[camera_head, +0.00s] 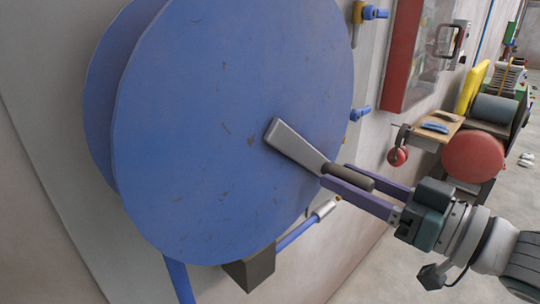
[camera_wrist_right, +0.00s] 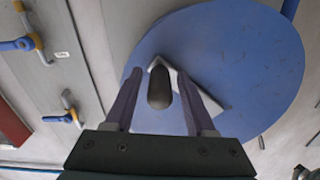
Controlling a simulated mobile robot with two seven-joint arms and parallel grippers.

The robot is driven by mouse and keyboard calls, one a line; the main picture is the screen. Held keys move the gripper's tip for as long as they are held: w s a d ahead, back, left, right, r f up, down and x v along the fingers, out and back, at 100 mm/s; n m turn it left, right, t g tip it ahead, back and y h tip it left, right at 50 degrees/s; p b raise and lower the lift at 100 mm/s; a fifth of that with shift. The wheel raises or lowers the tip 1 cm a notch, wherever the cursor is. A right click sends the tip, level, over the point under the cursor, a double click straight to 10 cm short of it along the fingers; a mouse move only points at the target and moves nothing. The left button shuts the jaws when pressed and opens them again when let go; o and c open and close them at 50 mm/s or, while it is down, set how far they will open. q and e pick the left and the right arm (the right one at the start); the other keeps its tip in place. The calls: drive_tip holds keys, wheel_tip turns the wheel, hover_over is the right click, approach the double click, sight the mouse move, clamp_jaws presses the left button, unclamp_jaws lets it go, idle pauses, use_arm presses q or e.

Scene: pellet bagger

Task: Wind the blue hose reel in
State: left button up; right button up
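The blue hose reel (camera_head: 230,90) is a large scuffed disc on the wall, and it fills much of the wrist view (camera_wrist_right: 235,50). A grey crank arm (camera_head: 292,143) runs from its middle to a dark handle (camera_head: 350,179). My right gripper (camera_head: 337,174) has its two purple fingers on either side of this handle. In the right wrist view the handle (camera_wrist_right: 159,90) stands between the fingers with gaps on both sides. A blue hose (camera_head: 297,233) with a metal end (camera_head: 326,209) shows below the reel, by a dark block (camera_head: 250,268). My left gripper is not in view.
Blue-handled valves (camera_head: 361,113) sit on the wall right of the reel. A red-framed cabinet (camera_head: 402,60) is farther along. A wooden bench (camera_head: 437,130), a red roll (camera_head: 474,156) and machinery stand at the right.

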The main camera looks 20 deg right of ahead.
clamp_jaws()
idle(1.2)
